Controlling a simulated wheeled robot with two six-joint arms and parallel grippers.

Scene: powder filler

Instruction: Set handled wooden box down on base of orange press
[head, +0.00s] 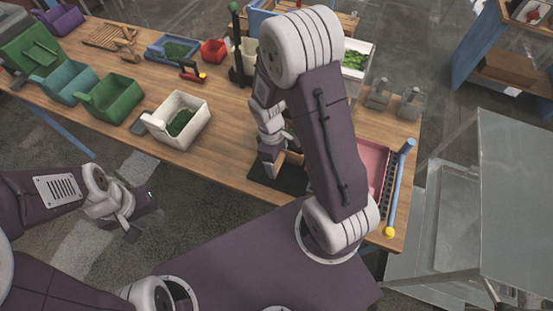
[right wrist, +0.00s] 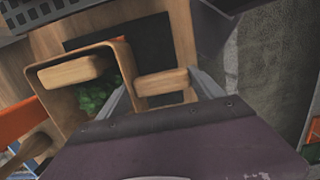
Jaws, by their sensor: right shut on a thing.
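The handled wooden box (right wrist: 68,103) is open-topped with green leafy stuff inside, seen in the right wrist view. Its handle (right wrist: 163,82) lies between the fingers of my right gripper (right wrist: 163,88), which is shut on it. In the head view my right gripper (head: 268,163) is low over a black plate (head: 277,181) near the table's front edge; only a bit of the box shows beside it. I cannot tell whether the box touches the plate. An orange part (right wrist: 14,124) shows at the wrist view's left; the press is mostly hidden. My left gripper (head: 140,208) is off the table, its jaws unclear.
A white bin (head: 178,118) and green bins (head: 112,98) stand left on the wooden table (head: 215,165). A pink tray (head: 374,165) and a blue bar with a yellow end (head: 400,185) lie right. Small grey items (head: 408,103) stand at the back right.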

